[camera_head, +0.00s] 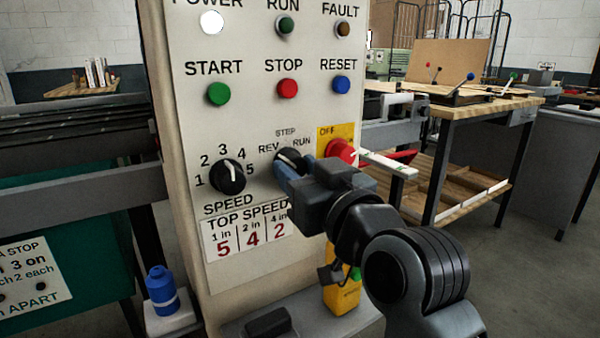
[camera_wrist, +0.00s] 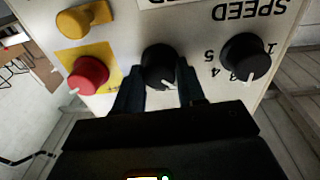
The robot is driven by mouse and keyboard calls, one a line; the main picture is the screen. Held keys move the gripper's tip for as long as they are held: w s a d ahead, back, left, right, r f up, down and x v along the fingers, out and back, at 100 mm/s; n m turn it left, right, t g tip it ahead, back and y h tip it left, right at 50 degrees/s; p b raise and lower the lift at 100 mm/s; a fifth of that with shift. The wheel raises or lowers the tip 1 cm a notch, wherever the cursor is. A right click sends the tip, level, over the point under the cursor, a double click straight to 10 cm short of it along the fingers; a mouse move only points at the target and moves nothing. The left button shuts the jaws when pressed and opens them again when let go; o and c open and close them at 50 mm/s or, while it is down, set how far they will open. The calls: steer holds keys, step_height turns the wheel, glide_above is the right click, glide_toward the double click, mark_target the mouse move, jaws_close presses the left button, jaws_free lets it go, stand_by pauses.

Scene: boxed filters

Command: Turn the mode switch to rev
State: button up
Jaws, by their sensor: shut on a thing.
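The mode switch (camera_head: 288,158) is a round black knob on the control panel, with REV at its left, STEP above and RUN at its right. My gripper (camera_head: 284,172) is at the knob from the lower right and hides part of it. In the wrist view the panel is upside down; my gripper's fingers (camera_wrist: 159,82) stand on either side of the mode switch (camera_wrist: 158,62), shut on it. The knob's white mark shows between the fingers, pointing roughly to the panel's top and leaning slightly to the REV side. The wrist view does not show the mode labels clearly.
The black speed knob (camera_head: 228,177) is left of the switch. The red OFF knob (camera_head: 341,150) on a yellow plate is close at its right. Green start (camera_head: 218,94), red stop (camera_head: 287,88) and blue reset (camera_head: 341,83) buttons are above. A blue bottle (camera_head: 161,290) stands lower left.

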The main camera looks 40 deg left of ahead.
steer(key=o, duration=1.1)
steer(key=shift+c, duration=0.2)
steer(key=v, duration=0.7)
steer(key=shift+s+d, duration=0.15)
steer(key=shift+d, duration=0.2)
